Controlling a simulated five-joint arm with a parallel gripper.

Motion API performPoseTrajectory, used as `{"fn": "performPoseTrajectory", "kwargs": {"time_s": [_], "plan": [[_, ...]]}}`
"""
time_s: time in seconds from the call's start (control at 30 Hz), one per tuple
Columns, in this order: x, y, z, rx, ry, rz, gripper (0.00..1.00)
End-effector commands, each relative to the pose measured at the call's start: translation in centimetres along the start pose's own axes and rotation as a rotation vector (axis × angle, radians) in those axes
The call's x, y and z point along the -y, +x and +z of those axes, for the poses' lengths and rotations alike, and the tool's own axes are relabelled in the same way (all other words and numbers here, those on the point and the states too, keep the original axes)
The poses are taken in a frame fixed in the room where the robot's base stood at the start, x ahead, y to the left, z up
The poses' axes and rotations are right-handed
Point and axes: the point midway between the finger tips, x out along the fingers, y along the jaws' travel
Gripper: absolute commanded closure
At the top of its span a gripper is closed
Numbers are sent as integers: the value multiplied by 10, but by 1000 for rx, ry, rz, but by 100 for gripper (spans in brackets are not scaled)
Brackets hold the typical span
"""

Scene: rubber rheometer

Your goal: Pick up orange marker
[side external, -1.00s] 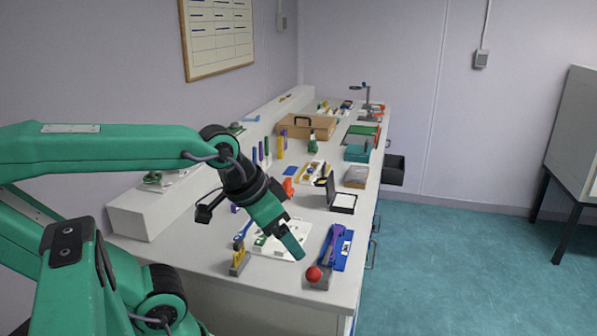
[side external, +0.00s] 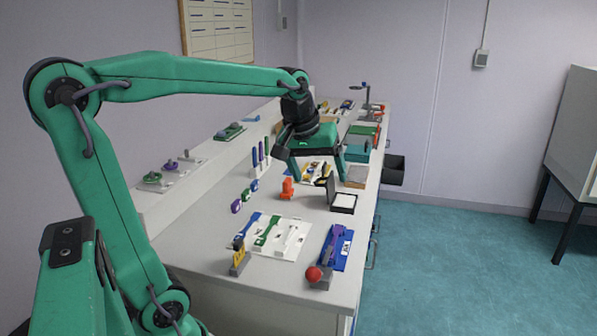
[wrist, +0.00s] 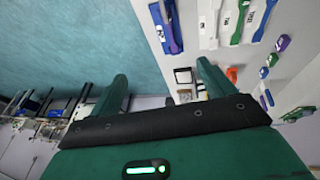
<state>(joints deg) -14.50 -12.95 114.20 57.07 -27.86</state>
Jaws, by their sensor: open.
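My gripper (side external: 318,168) is open and empty, above the middle of the bench in the side view. Its two fingers point down and stand wide apart; they also show in the wrist view (wrist: 162,85). An orange object (side external: 287,189) stands on the bench just below and left of the nearer fingertip. It shows beside the right finger in the wrist view (wrist: 231,73). I cannot tell whether it is the orange marker. Several slim purple and blue upright pieces (side external: 261,154) stand left of my gripper. My gripper hides part of the bench behind it.
A black open-lidded box (side external: 343,203) sits right of the orange object. A white sheet with coloured strips (side external: 272,238), a blue tray (side external: 336,248) and a red-knobbed tool (side external: 315,275) lie nearer. A raised ledge (side external: 190,182) runs along the wall.

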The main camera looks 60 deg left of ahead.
Motion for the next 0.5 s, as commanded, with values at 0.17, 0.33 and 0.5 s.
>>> {"fn": "performPoseTrajectory", "kwargs": {"time_s": [0.17, 0.33, 0.5], "plan": [[8, 17, -47, 16, -192, -39, 18], [20, 36, -89, 25, -372, -73, 18], [39, 60, -128, 31, -553, -107, 18]]}}
